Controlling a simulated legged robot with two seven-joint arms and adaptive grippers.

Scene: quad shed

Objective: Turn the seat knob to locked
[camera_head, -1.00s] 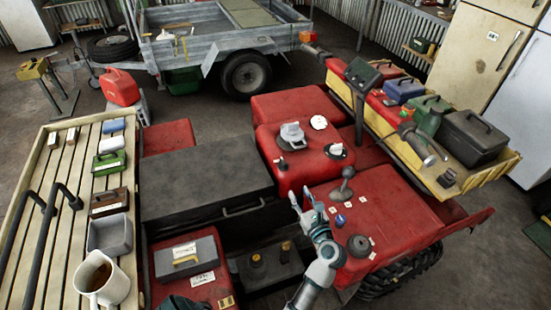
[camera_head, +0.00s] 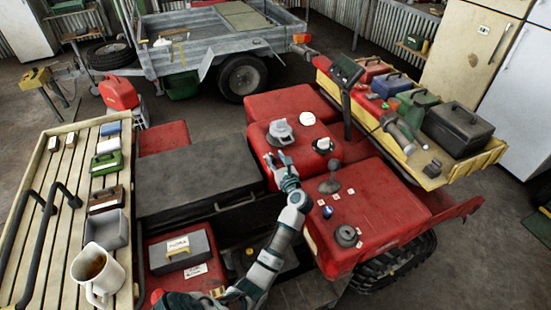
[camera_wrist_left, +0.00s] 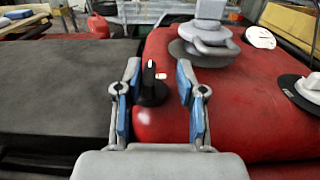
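The seat knob (camera_wrist_left: 152,86) is a small black knob with an upright grip and a pale line on it, on the red seat panel (camera_wrist_left: 220,105) in the left wrist view. A small white mark shows just right of it. My left gripper (camera_wrist_left: 157,88) is open, with one blue-padded finger on each side of the knob and visible gaps to both. In the head view my left gripper (camera_head: 278,162) is over the left front of the red panel and largely hides the knob. My right gripper is not in view.
A grey round fitting (camera_head: 281,132) and a black-based white knob (camera_head: 323,145) stand on the same panel. A black box (camera_head: 195,175) lies to the left. A grey ball-topped lever (camera_head: 331,185) and a dark dial (camera_head: 346,236) are on the nearer red panel.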

